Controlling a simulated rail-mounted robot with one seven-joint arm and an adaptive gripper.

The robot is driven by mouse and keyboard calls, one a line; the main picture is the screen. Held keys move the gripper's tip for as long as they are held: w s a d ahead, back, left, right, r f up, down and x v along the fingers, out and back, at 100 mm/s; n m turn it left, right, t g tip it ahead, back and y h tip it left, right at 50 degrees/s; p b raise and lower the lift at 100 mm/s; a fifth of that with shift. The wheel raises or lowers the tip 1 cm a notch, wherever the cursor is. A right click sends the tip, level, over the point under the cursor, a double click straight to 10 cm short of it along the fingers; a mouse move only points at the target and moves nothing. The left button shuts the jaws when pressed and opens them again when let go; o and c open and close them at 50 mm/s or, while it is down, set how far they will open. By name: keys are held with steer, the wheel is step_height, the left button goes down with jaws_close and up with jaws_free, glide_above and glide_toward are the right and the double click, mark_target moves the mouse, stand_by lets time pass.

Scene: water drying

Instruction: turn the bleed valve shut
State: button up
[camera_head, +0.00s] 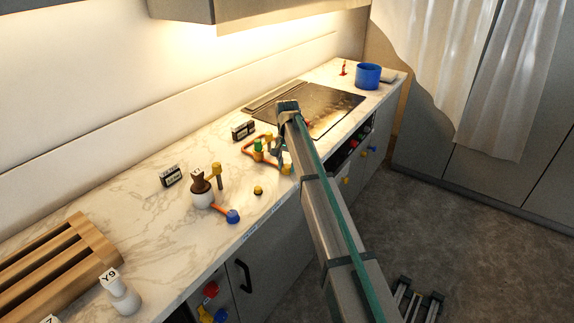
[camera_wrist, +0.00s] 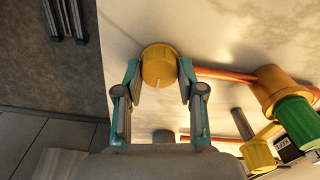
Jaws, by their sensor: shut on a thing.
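A round yellow knob (camera_wrist: 159,66) with a pale mark line on its face sits between my fingertips in the wrist view, at the end of an orange pipe (camera_wrist: 225,74). I take it for the bleed valve, but no label shows. My gripper (camera_wrist: 158,80) is shut on the knob, one finger on each side. In the head view my gripper (camera_head: 279,152) is at the pipe loop near the counter's front edge, and the yellow knob (camera_head: 286,170) shows just below it. A green-capped yellow fitting (camera_wrist: 292,112) stands on the pipe to the right in the wrist view.
A small display box (camera_head: 243,130) stands behind the pipe loop, and another (camera_head: 171,176) is further left. A brown-and-white vessel (camera_head: 202,190) with a blue-ended orange pipe (camera_head: 232,216) is left of my gripper. A dark cooktop (camera_head: 325,105) and blue pot (camera_head: 368,76) are behind.

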mark_target(287, 165)
steer(key=o, duration=1.1)
steer(key=shift+o, duration=0.2)
steer(key=shift+r, duration=0.15)
step_height(287, 165, up, 12)
